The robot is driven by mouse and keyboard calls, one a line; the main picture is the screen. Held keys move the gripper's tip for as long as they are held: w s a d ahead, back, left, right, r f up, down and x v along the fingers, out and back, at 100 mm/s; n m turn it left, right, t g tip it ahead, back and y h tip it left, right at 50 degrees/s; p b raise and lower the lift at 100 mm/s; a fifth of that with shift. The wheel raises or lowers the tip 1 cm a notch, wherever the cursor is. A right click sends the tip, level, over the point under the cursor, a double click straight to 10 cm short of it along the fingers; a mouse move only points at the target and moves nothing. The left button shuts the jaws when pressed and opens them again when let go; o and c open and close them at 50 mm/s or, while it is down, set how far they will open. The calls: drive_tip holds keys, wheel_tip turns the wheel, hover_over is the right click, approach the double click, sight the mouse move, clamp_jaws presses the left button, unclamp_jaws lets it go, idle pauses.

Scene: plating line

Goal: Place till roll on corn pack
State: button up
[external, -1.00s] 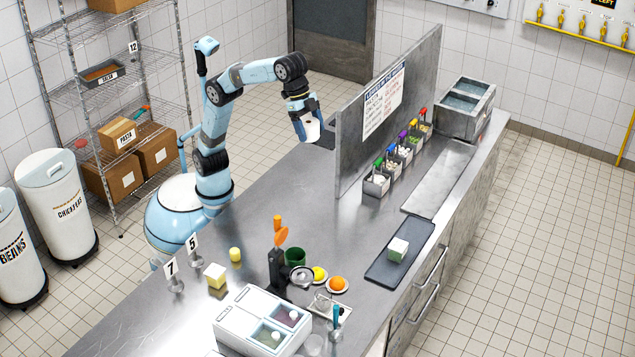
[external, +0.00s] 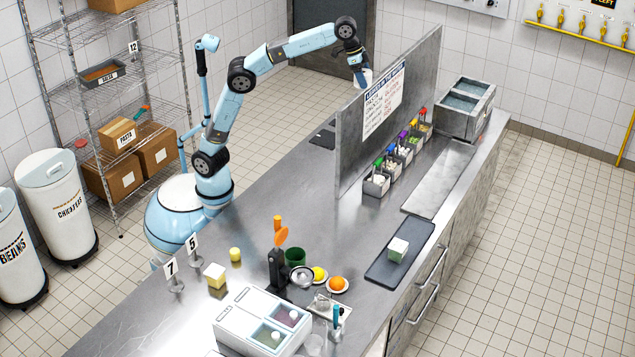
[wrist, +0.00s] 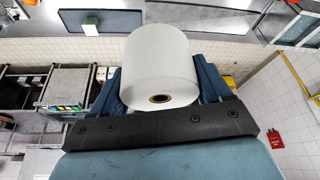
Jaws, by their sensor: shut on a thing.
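The till roll is a white cylinder with a brown core, and it fills the middle of the wrist view (wrist: 160,62). My gripper (wrist: 160,92) is shut on it, with a blue finger on each side. In the external view my gripper (external: 362,80) is raised high behind the upright metal partition, and the white roll (external: 366,77) shows only in part. No label reading corn is legible.
The tall metal partition (external: 425,80) with a paper sheet stands between my gripper and the row of topping bins (external: 376,186). A metal double basin (external: 466,108) is at the far end. A juicer (external: 276,265) and white twin-well unit (external: 262,322) stand in front.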

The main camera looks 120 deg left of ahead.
drive_tip(key=s+a+f+n+y, duration=0.15)
drive_tip(key=s+a+f, duration=0.35)
drive_tip(key=s+a, duration=0.5)
drive_tip(key=s+a+f+n, duration=0.2)
drive_tip(key=s+a+f, duration=0.4)
drive_tip(key=a, duration=0.6)
drive_tip(key=s+a+f+n, duration=0.2)
drive_tip(key=s+a+f, duration=0.2)
drive_tip(key=s+a, duration=0.65)
drive_tip(key=s+a+f+n+g+y, duration=0.1)
drive_tip(key=s+a+f+n+g, duration=0.1)
drive_tip(key=s+a+f+n, duration=0.6)
drive_tip(key=s+a+f+n+g+y, duration=0.15)
drive_tip(key=s+a+f, duration=0.4)
drive_tip(key=f, duration=0.65)
drive_tip(key=shift+g+h, duration=0.35)
drive_tip(key=shift+h, duration=0.05)
drive_tip(key=w+a+f, duration=0.2)
drive_tip(key=a+f, duration=0.1)
drive_tip(key=a, duration=0.1)
drive_tip(key=w+a+f, duration=0.2)
drive_tip(key=a+f, duration=0.1)
drive_tip(key=a, duration=0.1)
drive_tip(key=w+a+f, duration=0.2)
drive_tip(key=a+f, duration=0.1)
drive_tip(key=a, duration=0.1)
drive_tip(key=shift+w+f, duration=0.25)
drive_tip(key=shift+w, duration=0.05)
drive_tip(key=shift+w+a+f, duration=0.15)
drive_tip(key=shift+f, duration=1.7)
